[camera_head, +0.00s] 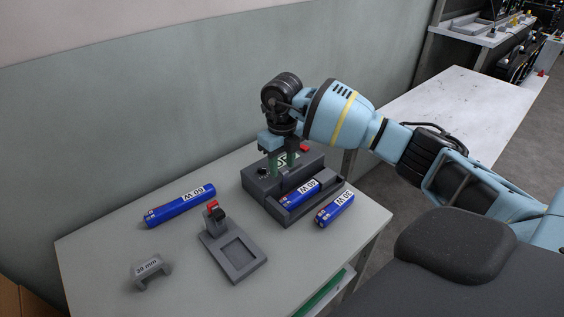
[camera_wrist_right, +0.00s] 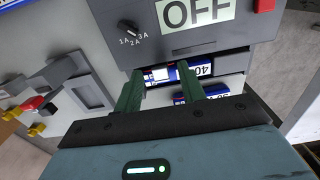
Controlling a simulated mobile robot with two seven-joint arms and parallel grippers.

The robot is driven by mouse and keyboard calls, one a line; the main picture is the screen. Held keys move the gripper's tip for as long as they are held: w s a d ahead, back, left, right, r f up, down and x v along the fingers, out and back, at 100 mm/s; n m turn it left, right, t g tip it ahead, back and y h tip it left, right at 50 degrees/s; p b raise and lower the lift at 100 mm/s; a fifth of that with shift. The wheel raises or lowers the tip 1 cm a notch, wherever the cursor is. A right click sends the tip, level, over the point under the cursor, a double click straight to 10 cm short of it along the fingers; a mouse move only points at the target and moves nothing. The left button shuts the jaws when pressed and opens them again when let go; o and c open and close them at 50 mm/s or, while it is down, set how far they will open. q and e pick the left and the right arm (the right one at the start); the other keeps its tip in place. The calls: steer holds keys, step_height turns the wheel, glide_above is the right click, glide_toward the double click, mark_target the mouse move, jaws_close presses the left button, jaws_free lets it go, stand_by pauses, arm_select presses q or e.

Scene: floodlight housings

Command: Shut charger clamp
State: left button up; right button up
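The charger (camera_head: 262,185) is a grey box on the table with a blue battery (camera_head: 300,192) lying in its front tray. In the right wrist view its panel (camera_wrist_right: 205,38) shows OFF, a 1A-2A-3A knob and a red button. My right gripper (camera_head: 283,168) is over the charger, in front of the panel. Its green fingers also show in the right wrist view (camera_wrist_right: 160,88), spread apart, with the tray battery (camera_wrist_right: 188,72) visible between and beyond them. I see nothing gripped. I cannot clearly make out the charger's clamp; the gripper hides part of the charger. My left gripper is out of view.
A second blue battery (camera_head: 334,209) lies right of the charger, and a long one (camera_head: 180,205) lies at the left. A grey fixture (camera_head: 236,258) with a red-and-black lever stands in front. A grey 38 mm block (camera_head: 150,271) lies front left. A wall borders the table's back.

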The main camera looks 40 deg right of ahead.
jaws_close()
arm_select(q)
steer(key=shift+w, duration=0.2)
